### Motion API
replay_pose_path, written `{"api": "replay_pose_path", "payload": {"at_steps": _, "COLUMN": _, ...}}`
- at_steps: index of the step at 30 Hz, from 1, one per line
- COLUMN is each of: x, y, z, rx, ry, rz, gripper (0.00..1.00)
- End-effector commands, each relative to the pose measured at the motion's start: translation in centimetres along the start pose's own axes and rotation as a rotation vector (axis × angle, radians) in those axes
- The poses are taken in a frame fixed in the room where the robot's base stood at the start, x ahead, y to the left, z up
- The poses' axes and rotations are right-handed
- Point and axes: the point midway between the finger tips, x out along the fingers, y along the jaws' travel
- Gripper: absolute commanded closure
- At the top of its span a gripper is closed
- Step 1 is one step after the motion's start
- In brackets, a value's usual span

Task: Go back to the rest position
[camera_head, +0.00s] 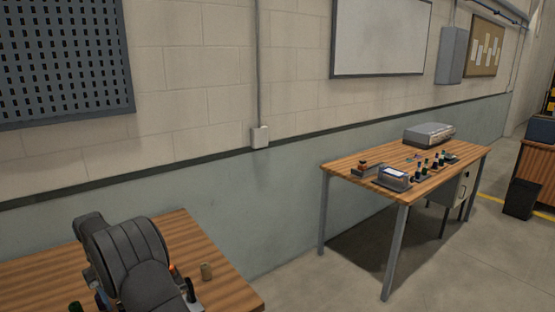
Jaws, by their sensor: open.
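My dark grey arm rises over the near wooden table at the lower left, and its links fill much of that corner. My gripper cannot be made out; it is either hidden behind the arm or outside the picture.
A second wooden table (345,167) stands at the right by the wall, with a grey device (428,133), a small box (395,178) and several dark upright pieces. Open floor lies between the tables. A black bin (519,199) is at far right.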

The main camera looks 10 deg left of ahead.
Motion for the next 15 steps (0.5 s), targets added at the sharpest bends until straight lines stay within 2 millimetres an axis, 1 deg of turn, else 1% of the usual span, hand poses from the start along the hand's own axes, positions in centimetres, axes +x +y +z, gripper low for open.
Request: {"api": "replay_pose_path", "payload": {"at_steps": 15, "x": 0.03, "y": 0.52, "z": 0.13, "rx": 0.456, "ry": 0.000, "rz": -0.190, "gripper": 0.55}}
